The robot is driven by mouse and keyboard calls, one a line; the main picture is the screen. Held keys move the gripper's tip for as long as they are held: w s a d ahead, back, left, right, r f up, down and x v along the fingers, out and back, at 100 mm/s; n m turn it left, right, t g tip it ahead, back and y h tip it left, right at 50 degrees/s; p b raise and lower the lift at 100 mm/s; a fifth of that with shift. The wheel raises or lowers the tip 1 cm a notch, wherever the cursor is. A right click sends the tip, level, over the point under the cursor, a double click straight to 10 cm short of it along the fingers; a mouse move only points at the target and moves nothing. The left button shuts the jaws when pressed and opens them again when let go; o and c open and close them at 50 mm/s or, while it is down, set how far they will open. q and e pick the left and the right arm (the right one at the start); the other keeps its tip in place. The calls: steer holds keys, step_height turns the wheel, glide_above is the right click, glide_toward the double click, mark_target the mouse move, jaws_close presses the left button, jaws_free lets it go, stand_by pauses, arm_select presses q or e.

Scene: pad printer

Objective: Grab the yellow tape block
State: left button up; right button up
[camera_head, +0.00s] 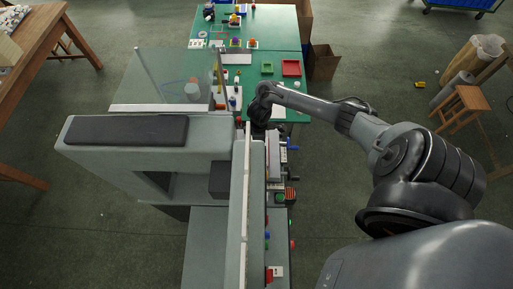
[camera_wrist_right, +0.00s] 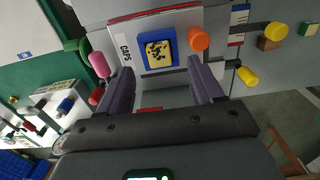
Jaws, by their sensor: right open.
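I cannot tell for certain which thing is the yellow tape block. A small yellow block with dark parts (camera_head: 420,85) lies on the floor at the right in the head view, far from my gripper. In the right wrist view, a yellow square with black marks in a blue frame (camera_wrist_right: 157,48) sits beside a "CAPS" label, beyond the fingertips. My right gripper (camera_head: 260,107) is over the near part of the green table, beside the machine. In the wrist view its two fingers (camera_wrist_right: 146,64) are apart, with nothing held between them. My left gripper is not in view.
The grey machine (camera_head: 140,135) with a clear guard stands left of my right arm. In the wrist view, an orange knob (camera_wrist_right: 198,39), a pink knob (camera_wrist_right: 99,64) and a yellow knob (camera_wrist_right: 248,76) are near the fingers. Red (camera_head: 291,68) and green (camera_head: 267,68) trays lie on the table.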

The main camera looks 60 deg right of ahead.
steer(key=shift+w+f+b, duration=0.15)
steer(key=shift+f+b, duration=0.15)
steer(key=shift+f, duration=2.55)
steer(key=shift+c, duration=0.3)
steer(key=c, duration=1.1)
steer(key=shift+r, duration=0.1)
steer(key=shift+c, duration=0.2)
